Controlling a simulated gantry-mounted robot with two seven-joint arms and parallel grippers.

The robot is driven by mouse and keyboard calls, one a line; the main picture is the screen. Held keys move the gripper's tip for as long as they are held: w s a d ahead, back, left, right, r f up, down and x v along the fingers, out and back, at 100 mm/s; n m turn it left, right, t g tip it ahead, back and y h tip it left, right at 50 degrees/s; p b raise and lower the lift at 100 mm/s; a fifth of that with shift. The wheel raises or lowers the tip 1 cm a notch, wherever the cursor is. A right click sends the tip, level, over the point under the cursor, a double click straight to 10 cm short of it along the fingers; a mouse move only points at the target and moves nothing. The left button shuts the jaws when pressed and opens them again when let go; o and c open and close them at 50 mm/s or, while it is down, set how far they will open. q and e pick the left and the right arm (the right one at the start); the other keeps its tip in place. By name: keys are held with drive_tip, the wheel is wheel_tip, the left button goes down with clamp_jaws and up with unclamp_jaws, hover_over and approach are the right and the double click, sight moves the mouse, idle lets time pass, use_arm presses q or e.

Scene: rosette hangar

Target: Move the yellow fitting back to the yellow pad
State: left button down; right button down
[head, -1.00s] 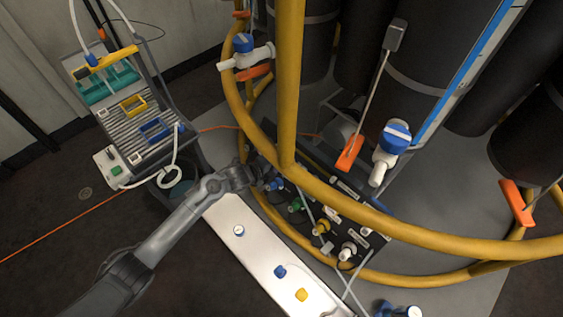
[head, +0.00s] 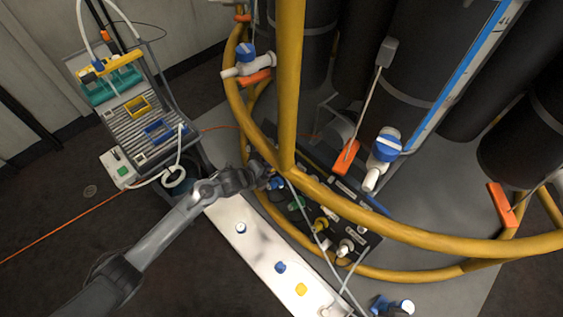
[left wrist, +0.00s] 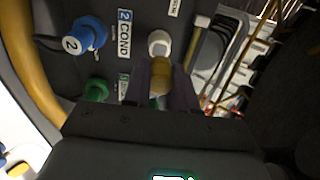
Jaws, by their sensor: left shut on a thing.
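My left gripper (left wrist: 162,85) is shut on a yellow fitting (left wrist: 161,76), which sits between the fingers in the left wrist view. A white round part (left wrist: 159,42) shows just beyond it; I cannot tell whether they touch. In the head view my left gripper (head: 268,174) is at the far-left end of the dark panel, and its held fitting is hidden. Another yellow fitting (head: 321,225) stands on that panel. A small yellow piece that looks like a pad (head: 301,289) lies on the white bench. My right gripper is not in view.
The panel also carries blue (left wrist: 87,35), green (left wrist: 96,90) and white (head: 345,247) fittings. A yellow rail (head: 400,230) curves over it. A blue piece (head: 280,267) and a blue-white piece (head: 241,228) sit on the bench (head: 262,245). A cart (head: 150,115) stands left.

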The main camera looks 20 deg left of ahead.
use_arm(q)
drive_tip(key=shift+s+a+r+p, duration=0.25)
drive_tip(key=shift+s+r+p, duration=0.1)
drive_tip(key=shift+s+p, duration=0.2)
idle(0.4)
